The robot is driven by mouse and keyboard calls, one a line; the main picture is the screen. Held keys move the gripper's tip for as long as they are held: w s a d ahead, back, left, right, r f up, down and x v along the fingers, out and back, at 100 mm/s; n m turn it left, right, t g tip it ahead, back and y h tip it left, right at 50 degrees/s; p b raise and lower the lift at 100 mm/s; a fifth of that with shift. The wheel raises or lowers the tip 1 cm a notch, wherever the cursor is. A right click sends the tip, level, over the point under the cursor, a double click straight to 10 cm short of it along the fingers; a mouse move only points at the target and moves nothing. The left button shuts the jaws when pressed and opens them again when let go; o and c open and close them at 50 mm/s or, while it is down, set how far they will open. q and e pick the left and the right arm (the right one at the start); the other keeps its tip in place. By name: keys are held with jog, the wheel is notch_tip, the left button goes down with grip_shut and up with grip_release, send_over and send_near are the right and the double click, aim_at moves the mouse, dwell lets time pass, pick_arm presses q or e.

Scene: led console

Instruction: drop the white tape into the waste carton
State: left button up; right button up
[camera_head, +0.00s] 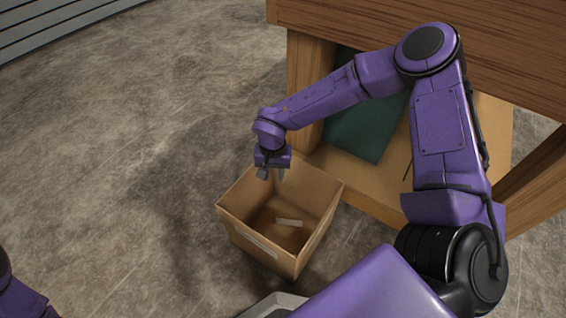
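The waste carton (232,225) is an open brown cardboard box on the floor, with a pale label on its front wall. A small white strip (289,222), which looks like the white tape, lies inside on the carton's bottom. My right gripper (272,174) points down over the carton's back left rim. Its fingers are apart, with nothing visible between them. My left gripper is not in view; only a purple part of my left arm shows at the lower left corner.
A wooden table (300,75) stands behind and to the right of the carton, with a dark green sheet (355,130) on its lower shelf. The concrete floor (110,150) to the left is clear.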

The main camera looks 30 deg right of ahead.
notch_tip(320, 180, up, 10)
jog(key=p, duration=0.4)
jog(key=shift+r, duration=0.25)
